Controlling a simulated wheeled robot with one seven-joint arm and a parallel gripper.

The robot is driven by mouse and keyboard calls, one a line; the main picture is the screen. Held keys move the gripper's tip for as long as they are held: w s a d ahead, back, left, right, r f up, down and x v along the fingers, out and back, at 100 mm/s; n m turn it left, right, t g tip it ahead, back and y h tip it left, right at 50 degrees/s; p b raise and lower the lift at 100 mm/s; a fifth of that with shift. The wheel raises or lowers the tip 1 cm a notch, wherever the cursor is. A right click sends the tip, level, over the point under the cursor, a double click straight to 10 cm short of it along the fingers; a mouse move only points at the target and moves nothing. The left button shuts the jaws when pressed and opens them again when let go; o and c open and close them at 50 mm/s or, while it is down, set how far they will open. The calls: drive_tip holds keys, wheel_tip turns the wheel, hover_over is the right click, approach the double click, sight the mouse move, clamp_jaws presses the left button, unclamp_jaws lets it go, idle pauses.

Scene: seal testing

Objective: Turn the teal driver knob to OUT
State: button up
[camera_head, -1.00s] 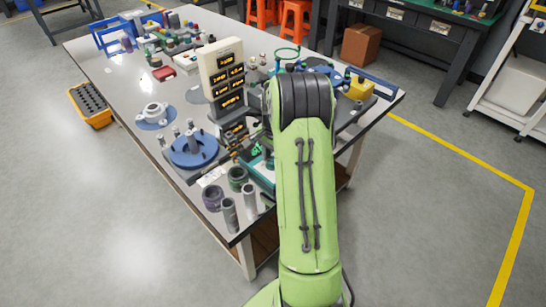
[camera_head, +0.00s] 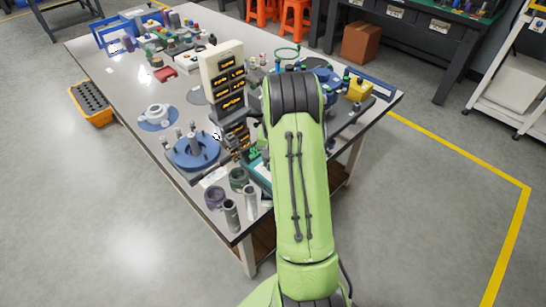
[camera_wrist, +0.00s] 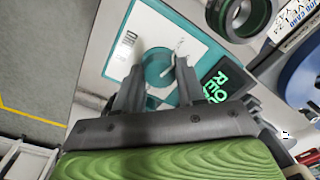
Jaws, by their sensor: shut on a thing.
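The teal driver knob (camera_wrist: 157,66) is round and sits on a white-and-teal panel (camera_wrist: 188,28) in the wrist view. My gripper (camera_wrist: 158,76) has one finger on each side of the knob and is shut on it. A pale pointer line runs on or beside the knob toward the upper right. Printed lettering on the panel at left is only partly legible, and I cannot read an OUT mark. A dark display (camera_wrist: 216,84) with green text lies right of the knob, partly cut by my gripper. In the head view my arm hides the knob and gripper.
A dark green ring (camera_wrist: 240,15) and a blue round fixture (camera_wrist: 300,85) lie near the panel. In the head view, grey cylinders (camera_head: 231,215), a blue turntable (camera_head: 184,157) and a tall display tower (camera_head: 222,78) crowd the workbench (camera_head: 130,90) left of my arm.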

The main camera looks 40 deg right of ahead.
drive_tip(key=shift+n, duration=0.5)
drive_tip(key=o, duration=1.1)
drive_tip(key=shift+c, duration=0.2)
drive_tip(key=shift+r, duration=0.15)
wheel_tip(320, 180, up, 16)
drive_tip(key=p, duration=0.4)
drive_tip(key=shift+s+d+f+p, duration=0.2)
drive_tip(key=shift+d+f+p, duration=0.05)
drive_tip(key=shift+p, duration=0.05)
